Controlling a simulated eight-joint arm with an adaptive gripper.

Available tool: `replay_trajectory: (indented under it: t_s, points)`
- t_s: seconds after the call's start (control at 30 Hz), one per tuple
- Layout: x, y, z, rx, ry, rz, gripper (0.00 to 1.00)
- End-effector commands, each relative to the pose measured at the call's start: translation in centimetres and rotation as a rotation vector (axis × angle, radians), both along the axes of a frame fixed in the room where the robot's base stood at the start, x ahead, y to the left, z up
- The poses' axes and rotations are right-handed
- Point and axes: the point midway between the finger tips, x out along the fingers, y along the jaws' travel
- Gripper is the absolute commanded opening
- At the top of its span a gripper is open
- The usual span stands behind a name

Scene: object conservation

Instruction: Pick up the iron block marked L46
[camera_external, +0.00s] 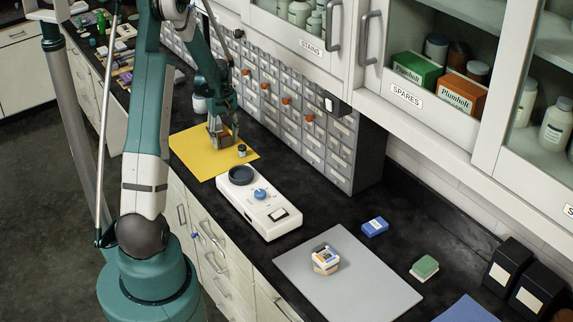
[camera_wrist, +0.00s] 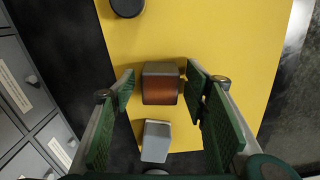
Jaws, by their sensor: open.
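In the wrist view a block (camera_wrist: 160,88) with a rusty brown face and grey edges sits on the yellow mat (camera_wrist: 225,50). No L46 marking is readable on it. My gripper (camera_wrist: 160,86) is open, with one green-padded finger on each side of this block and a gap showing on both sides. A smaller light grey block (camera_wrist: 156,140) lies just below it in the picture, also between the fingers. In the external view my gripper (camera_external: 221,136) is low over the yellow mat (camera_external: 190,155) and largely hides the blocks.
A small dark jar (camera_external: 242,150) stands on the mat close to my gripper. A white scale-like device (camera_external: 259,205) is in front of the mat. Small drawers (camera_external: 290,110) rise along the back. A grey mat (camera_external: 350,285) holds a hexagonal stack (camera_external: 325,259); blue and green blocks lie near it.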

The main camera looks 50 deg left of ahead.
Motion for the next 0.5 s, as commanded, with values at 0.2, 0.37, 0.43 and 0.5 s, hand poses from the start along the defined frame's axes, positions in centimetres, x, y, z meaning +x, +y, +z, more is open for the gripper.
replay_trajectory:
  t_s: [0.2,0.37,0.43,0.5]
  points:
    - [0.00,0.00,0.01,0.000,0.000,0.000,0.40]
    - [0.01,0.00,0.01,0.000,0.000,0.000,0.19]
    - [0.01,0.00,0.01,0.000,0.000,0.000,0.10]
    - [0.01,0.00,0.01,0.000,0.000,0.000,0.01]
